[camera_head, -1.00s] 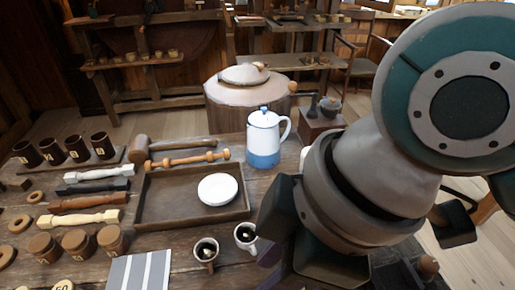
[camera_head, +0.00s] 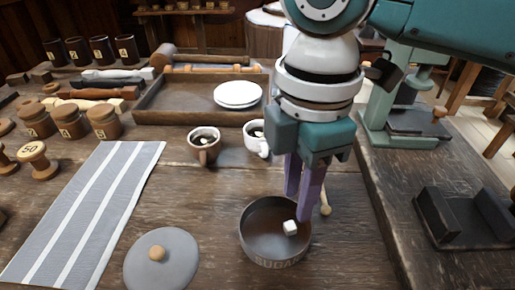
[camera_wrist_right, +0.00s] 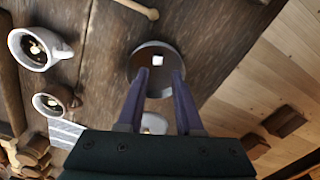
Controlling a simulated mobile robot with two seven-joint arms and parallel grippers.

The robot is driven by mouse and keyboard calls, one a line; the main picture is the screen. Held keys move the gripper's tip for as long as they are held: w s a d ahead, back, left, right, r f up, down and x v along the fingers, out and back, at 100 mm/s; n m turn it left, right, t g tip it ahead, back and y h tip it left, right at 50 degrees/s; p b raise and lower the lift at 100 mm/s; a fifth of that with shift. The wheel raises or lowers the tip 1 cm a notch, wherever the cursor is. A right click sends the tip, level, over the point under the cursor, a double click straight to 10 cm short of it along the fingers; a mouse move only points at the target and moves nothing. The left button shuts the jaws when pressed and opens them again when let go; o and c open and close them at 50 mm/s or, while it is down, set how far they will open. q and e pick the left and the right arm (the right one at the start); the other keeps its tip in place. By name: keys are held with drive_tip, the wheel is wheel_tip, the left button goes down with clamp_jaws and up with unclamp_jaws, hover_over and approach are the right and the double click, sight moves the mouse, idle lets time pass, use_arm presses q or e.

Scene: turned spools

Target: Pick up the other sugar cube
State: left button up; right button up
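The sugar bowl (camera_head: 247,244), a round dark tin lettered along its front, stands on the table in the head view. One white sugar cube (camera_head: 290,228) lies inside it, toward the right; it also shows in the right wrist view (camera_wrist_right: 157,60). My right gripper (camera_head: 299,206) points down over the right, far part of the bowl. In the wrist view its two purple fingers (camera_wrist_right: 160,72) are apart with nothing between their tips, just short of the cube in that picture. A brown cup (camera_head: 204,154) and a white cup (camera_head: 250,141) hold dark liquid with pale pieces in it. My left gripper is not in view.
A grey lid with a wooden knob (camera_head: 157,253) lies left of the bowl, beside a striped cloth (camera_head: 90,205). A wooden spoon's end (camera_head: 325,210) shows right of the bowl. A tray with white plates (camera_head: 237,94) is behind the cups. A black holder (camera_head: 465,218) stands at right.

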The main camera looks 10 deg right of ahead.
sight(291, 225)
wheel_tip(291, 225, down, 6)
drive_tip(key=shift+w+a+f+b, duration=0.15)
drive_tip(key=shift+f+b, duration=0.1)
drive_tip(key=shift+b, duration=0.75)
clamp_jaws()
